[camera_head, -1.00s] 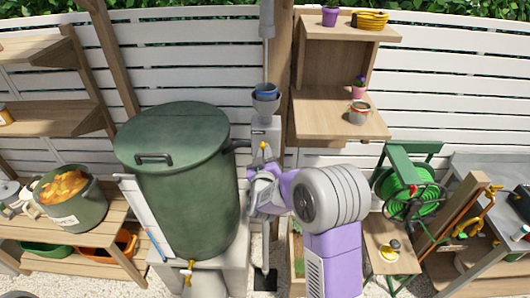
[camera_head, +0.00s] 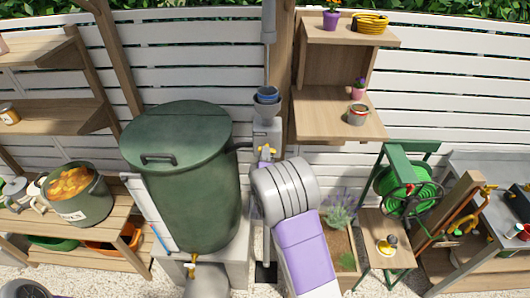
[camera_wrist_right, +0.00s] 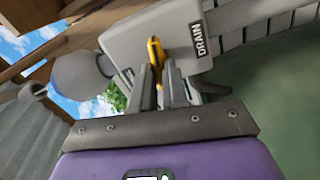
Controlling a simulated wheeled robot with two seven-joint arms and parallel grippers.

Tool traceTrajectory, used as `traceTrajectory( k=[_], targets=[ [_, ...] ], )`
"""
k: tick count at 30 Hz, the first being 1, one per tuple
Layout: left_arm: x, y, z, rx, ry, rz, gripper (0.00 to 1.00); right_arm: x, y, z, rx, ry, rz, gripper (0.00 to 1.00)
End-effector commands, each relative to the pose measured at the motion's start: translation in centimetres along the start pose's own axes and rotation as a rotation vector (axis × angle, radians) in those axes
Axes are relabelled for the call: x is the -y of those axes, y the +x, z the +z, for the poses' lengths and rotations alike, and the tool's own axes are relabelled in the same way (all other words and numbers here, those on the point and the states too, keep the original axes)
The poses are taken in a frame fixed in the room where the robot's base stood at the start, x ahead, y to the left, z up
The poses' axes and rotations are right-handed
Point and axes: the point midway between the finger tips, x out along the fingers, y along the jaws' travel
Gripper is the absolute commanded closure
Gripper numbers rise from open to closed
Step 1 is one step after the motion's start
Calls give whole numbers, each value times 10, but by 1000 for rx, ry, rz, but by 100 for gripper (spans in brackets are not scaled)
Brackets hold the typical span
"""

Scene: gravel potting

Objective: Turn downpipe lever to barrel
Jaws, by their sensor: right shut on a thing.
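The yellow lever (camera_head: 267,150) sits on the front of the grey downpipe diverter box, beside the green barrel (camera_head: 190,195). In the right wrist view the lever (camera_wrist_right: 154,52) shows between my gripper fingers, on the pale grey box (camera_wrist_right: 160,32) that carries a DRAIN label (camera_wrist_right: 200,39). My right gripper (camera_head: 265,158) is shut on the lever; in the wrist view its fingers (camera_wrist_right: 158,76) close around the yellow handle. My forearm hides part of the gripper in the head view. The lever's exact angle is hard to tell. My left gripper is not in view.
The grey downpipe (camera_head: 268,40) runs down beside a wooden post, with a blue-lined funnel (camera_head: 267,95) above the box. A dark pipe links the box to the barrel. Wooden shelves (camera_head: 335,115) stand right of it, and a green hose reel (camera_head: 408,188) stands farther right.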

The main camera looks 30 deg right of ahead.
Motion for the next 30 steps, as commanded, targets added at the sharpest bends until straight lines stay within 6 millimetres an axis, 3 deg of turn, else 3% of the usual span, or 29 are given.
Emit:
traceTrajectory(
  k=[12,29,30],
  targets=[
    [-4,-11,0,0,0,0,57,1,0,0,-1,-192,1,100],
    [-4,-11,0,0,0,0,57,1,0,0,0,-219,1,100],
    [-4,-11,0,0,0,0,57,1,0,0,0,-219,1,82]
  ],
)
